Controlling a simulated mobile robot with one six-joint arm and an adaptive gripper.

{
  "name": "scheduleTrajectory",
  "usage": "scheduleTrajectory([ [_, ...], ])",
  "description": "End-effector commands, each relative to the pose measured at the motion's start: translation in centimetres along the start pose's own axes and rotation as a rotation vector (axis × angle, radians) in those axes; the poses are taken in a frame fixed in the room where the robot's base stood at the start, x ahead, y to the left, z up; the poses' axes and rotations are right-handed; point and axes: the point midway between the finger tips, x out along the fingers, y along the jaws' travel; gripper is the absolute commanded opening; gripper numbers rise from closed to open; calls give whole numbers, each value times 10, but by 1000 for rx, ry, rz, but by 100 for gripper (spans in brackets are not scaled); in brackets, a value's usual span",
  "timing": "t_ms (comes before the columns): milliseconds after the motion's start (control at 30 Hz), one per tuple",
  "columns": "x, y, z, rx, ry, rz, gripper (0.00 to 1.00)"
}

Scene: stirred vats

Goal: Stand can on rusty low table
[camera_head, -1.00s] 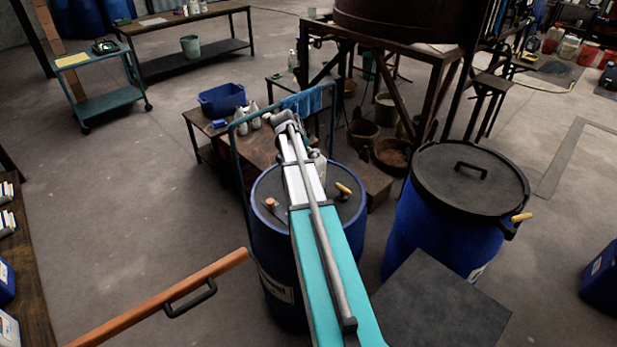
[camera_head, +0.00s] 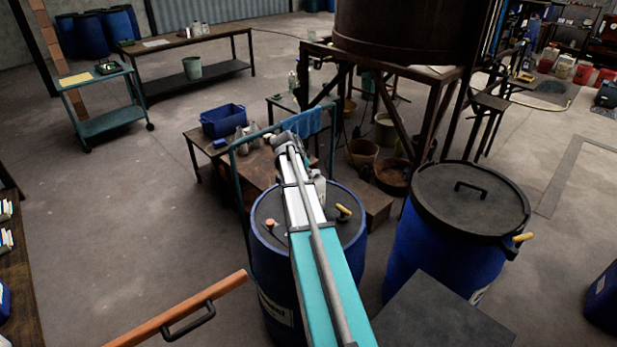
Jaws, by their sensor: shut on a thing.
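A low table with a rusty brown top (camera_head: 262,169) stands in the middle of the view, just beyond a blue drum and a teal rail. I take it to be the rusty low table. A blue bin and several pale bottles stand on its left part. My arm reaches away over the drum, and its far joint shows in front of the table's right part. My gripper's fingers are hidden behind my own arm. I cannot make out the can.
A blue drum (camera_head: 262,262) stands under my arm, with a lidded blue barrel (camera_head: 433,245) to its right. The blue bin (camera_head: 223,121) sits on the low table. A teal rail (camera_head: 238,182) rises before it. A big rusty vat (camera_head: 400,30) stands behind.

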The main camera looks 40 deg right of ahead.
Motion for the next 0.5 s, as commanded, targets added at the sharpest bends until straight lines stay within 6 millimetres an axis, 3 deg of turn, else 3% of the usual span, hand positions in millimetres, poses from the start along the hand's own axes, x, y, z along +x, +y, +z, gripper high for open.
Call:
scheduleTrajectory([
  [500, -37, 4, -17, -1, 0, 0, 0],
])
